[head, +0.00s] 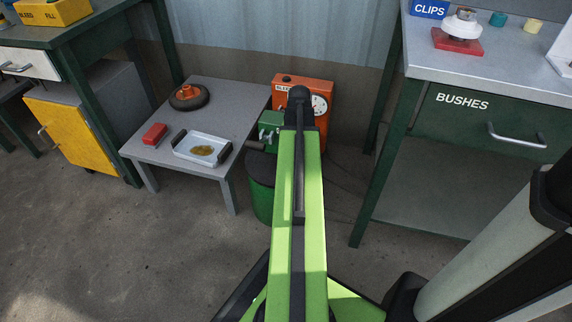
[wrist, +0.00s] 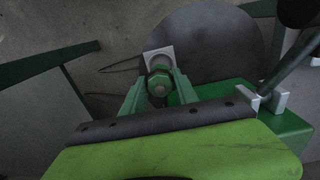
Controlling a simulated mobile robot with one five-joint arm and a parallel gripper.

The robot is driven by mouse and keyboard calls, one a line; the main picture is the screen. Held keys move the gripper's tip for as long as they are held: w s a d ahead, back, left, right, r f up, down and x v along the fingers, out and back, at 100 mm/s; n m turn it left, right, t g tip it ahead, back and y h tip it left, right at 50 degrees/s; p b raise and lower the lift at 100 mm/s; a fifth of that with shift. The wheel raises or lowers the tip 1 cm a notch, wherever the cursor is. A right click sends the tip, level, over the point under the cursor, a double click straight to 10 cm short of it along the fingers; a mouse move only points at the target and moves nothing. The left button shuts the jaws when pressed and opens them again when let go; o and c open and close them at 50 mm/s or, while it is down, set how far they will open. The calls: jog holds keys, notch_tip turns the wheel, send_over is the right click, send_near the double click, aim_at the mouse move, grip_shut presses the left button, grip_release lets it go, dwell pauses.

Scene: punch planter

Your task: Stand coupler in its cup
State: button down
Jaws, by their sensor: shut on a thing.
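In the wrist view my gripper (wrist: 158,92) has two green fingers, shut on a small dark green and grey rounded piece, which I take to be the coupler (wrist: 158,80). A pale square plate (wrist: 160,56) shows just beyond it; I cannot tell whether it belongs to the coupler. The held piece appears over or near a round dark grey lid (wrist: 225,40). In the head view my arm hides the gripper and the held piece. I cannot make out the coupler's cup for certain in either view.
A green drum (head: 261,192) with a dark lid and an orange gauge box (head: 287,80) stand beside my arm. A low grey table (head: 226,107) holds a white tray (head: 183,152), red block (head: 154,134) and wheel (head: 189,97). The BUSHES bench (head: 478,75) is at right.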

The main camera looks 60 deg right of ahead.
notch_tip(320, 180, down, 4)
jog(key=b, duration=0.4)
jog(key=shift+w+a+r, duration=0.1)
jog(key=shift+r, duration=0.1)
jog(key=c, duration=0.9)
grip_release()
jog(key=shift+f, duration=0.1)
jog(key=shift+c, duration=0.2)
notch_tip(320, 180, up, 12)
jog(key=p, duration=1.2)
